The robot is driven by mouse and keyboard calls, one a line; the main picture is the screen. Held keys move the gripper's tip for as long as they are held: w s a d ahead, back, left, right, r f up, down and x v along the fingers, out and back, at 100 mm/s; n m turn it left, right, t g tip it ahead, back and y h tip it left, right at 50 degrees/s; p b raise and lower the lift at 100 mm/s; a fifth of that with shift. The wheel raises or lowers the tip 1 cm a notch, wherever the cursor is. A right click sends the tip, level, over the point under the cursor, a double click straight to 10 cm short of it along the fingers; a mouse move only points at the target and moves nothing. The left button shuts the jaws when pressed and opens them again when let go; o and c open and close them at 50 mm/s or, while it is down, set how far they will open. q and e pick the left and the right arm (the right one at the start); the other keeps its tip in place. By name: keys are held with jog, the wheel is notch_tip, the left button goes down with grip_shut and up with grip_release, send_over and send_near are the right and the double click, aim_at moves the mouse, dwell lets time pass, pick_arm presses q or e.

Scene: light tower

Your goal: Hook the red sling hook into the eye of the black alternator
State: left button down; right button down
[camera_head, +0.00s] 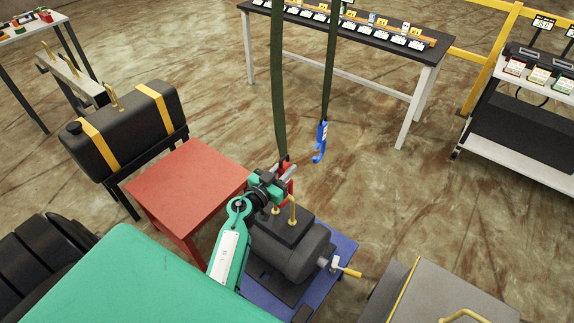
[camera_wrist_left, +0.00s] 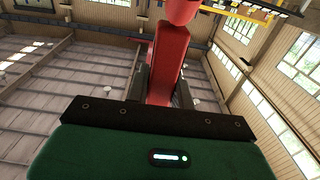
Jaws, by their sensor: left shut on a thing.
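The red sling hook (camera_head: 289,185) hangs at the end of a dark green strap, just above the black alternator (camera_head: 290,255). My left gripper (camera_head: 284,172) is shut on the hook and partly hides it. In the left wrist view the red hook (camera_wrist_left: 167,70) stands between the two dark fingers. The alternator has brass eyes on top; the nearer one (camera_head: 293,208) stands just below and right of the gripper. The hook looks close to the eyes, but I cannot tell whether it touches one; its tip is hidden. My right gripper is not in view.
A blue hook (camera_head: 320,145) hangs free on another green strap. A red table (camera_head: 185,185) stands left of the alternator, which rests on a blue base (camera_head: 340,255). A black tank (camera_head: 125,125) with yellow bands is farther left.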

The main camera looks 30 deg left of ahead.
pick_arm(q)
jog(key=shift+s+r, duration=0.1)
jog(key=shift+s, duration=0.05)
jog(key=shift+f, duration=0.8)
dwell(0.4)
jog(key=c, duration=1.2)
grip_release()
jog(key=shift+o, duration=0.4)
jog(key=shift+s+f+b, duration=0.1)
jog(key=shift+f+b, duration=0.05)
jog(key=shift+b, duration=0.15)
jog(key=s+a+b, duration=0.2)
jog(key=s, duration=1.1)
jog(key=shift+s, duration=0.3)
jog(key=shift+f, duration=0.1)
